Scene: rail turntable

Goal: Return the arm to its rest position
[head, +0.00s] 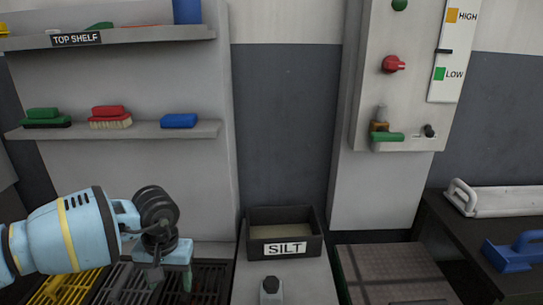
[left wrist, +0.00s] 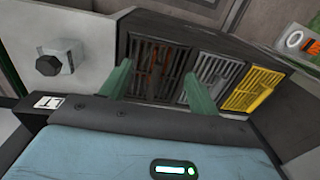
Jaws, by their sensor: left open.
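My left arm comes in from the left in the head view, a light blue forearm with a yellow band and a dark wrist. My left gripper (head: 172,277) points down over the slotted grates at the lower left. In the left wrist view its two green fingers (left wrist: 157,70) are spread apart with nothing between them. Beyond them lie a dark grate with rusty marks (left wrist: 153,65), a grey grate (left wrist: 215,78) and a yellow grate (left wrist: 250,88). My right gripper does not show.
A black bin marked SILT (head: 285,248) stands right of the gripper. A shelf (head: 150,131) with a green brush (head: 42,117), a red brush (head: 109,117) and a blue block (head: 179,121) is above the arm. A control panel (head: 410,60) and a dark bench (head: 440,228) are at right.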

